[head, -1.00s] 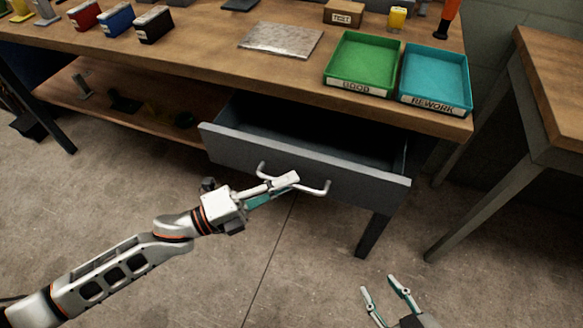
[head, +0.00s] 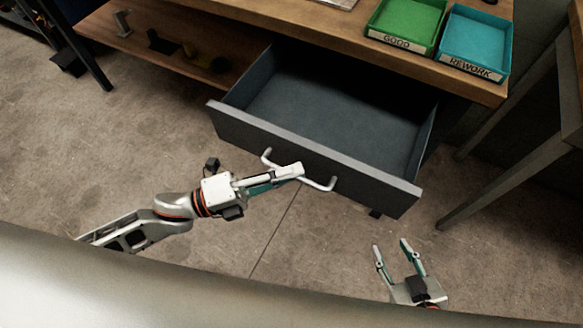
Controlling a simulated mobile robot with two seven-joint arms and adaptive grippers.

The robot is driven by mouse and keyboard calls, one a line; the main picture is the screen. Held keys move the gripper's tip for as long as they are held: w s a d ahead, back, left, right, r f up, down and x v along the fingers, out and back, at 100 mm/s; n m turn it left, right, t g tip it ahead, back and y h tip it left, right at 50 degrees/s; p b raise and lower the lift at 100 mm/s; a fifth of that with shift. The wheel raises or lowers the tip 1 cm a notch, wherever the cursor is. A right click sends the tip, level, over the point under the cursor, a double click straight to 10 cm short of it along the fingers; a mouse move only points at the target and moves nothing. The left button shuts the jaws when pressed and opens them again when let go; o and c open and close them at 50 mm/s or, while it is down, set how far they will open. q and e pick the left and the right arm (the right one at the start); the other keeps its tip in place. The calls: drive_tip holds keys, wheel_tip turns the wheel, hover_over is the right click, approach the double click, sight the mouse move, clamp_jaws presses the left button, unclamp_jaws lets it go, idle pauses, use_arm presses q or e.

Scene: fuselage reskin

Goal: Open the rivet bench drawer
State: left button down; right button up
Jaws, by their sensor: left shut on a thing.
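The grey rivet bench drawer (head: 310,154) is pulled well out from under the wooden bench top (head: 300,30), and its dark inside looks empty. A pale bar handle (head: 318,184) is on its front. My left gripper (head: 290,173) is shut on the handle near its middle, and the fingers hide part of the bar. My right gripper (head: 393,250) is open and empty, low over the floor to the right of the drawer front.
A green GOOD tray (head: 405,22) and a teal REWORK tray (head: 476,40) stand on the bench top. A lower shelf (head: 175,50) with small parts is to the left. Another table's leg (head: 500,185) stands at right. Bare floor lies in front.

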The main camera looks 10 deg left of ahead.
use_arm(q)
drive_tip(key=c, duration=2.4)
unclamp_jaws()
drive_tip(key=shift+c, duration=0.2)
drive_tip(key=shift+a, duration=0.1)
drive_tip(key=v, duration=1.2)
drive_tip(key=shift+w, duration=0.1)
